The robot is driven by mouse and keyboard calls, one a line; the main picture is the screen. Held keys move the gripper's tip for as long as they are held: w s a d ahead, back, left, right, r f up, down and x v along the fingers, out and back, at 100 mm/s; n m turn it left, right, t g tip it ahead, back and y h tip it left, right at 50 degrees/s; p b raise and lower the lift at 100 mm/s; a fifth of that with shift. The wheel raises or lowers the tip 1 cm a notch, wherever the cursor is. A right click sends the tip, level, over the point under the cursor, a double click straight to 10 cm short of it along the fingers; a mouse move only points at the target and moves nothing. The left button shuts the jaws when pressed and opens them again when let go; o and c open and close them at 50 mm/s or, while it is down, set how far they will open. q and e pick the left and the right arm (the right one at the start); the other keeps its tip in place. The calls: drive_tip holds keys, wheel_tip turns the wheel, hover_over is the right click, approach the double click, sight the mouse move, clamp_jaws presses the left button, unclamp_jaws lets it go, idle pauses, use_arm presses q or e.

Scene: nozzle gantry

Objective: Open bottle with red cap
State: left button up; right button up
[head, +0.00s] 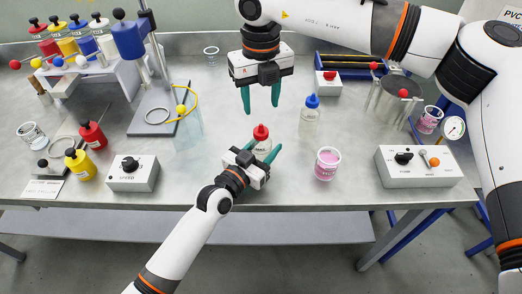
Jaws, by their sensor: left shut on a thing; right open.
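The bottle with the red cap (262,133) stands upright near the front middle of the metal table. Its body is clear or pale and partly hidden by my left gripper. My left gripper (262,152) is shut on the bottle's body, below the cap, with its green fingers on either side. My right gripper (261,99) is open and empty, pointing down above the table, behind and above the red cap in the picture. A clear gap shows between its green fingertips and the cap.
A blue-capped bottle (309,115) and a pink-filled cup (327,164) stand to the right. A glass cylinder (188,128) is to the left. Control boxes stand at left (133,172) and right (419,166). A nozzle stand (150,100) is at back left.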

sight(261, 124)
use_arm(q)
clamp_jaws()
use_arm(e)
drive_tip(key=m, duration=0.7)
drive_tip(key=shift+a, duration=0.1)
drive_tip(key=m, duration=0.6)
drive_tip(key=shift+m, duration=0.3)
drive_tip(key=shift+f, duration=4)
drive_tip(key=shift+c, duration=0.2)
